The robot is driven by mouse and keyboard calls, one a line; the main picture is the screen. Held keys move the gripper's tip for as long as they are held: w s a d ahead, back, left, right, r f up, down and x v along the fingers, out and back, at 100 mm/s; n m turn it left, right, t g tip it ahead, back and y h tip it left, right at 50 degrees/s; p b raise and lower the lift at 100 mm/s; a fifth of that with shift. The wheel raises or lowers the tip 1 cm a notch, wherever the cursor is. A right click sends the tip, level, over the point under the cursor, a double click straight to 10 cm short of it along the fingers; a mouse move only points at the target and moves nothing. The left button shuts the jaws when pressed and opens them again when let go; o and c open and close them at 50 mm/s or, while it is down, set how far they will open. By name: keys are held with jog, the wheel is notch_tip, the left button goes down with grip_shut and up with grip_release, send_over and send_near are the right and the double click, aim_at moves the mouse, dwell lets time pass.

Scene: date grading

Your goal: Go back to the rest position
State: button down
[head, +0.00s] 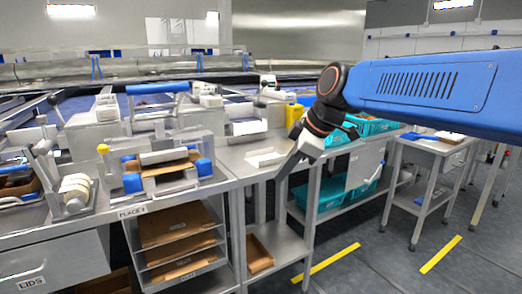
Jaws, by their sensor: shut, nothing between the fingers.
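My gripper (281,174) shows in the head view near the middle, at the end of my blue arm, which reaches in from the right. It points down and to the left and is shut with nothing held. It appears in front of the right end of the metal workbench (226,178), near a pale tray (266,158). I cannot tell its exact height above the bench.
A press with blue handles (163,160) and a tape roll device (75,190) stand on the bench at left. Teal crates (377,126) stand on a table behind my arm. A small metal side table (428,146) stands at right. Grey floor (375,262) with yellow lines is clear in front.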

jog(key=s+d+f+m+h, duration=0.2)
jog(key=s+d+f+m, duration=0.6)
jog(key=s+d+f, duration=0.2)
jog(key=s+d+f+m+t+h, duration=0.1)
jog(key=s+d+f+m+h, duration=0.2)
jog(key=s+d+f+m, duration=0.5)
jog(key=s+d+f, duration=0.1)
jog(key=s+d, duration=0.4)
jog(key=d, duration=0.1)
jog(key=shift+f+m, duration=0.35)
jog(key=shift+m, duration=0.05)
jog(key=shift+s+d, duration=0.1)
jog(key=shift+s, duration=0.05)
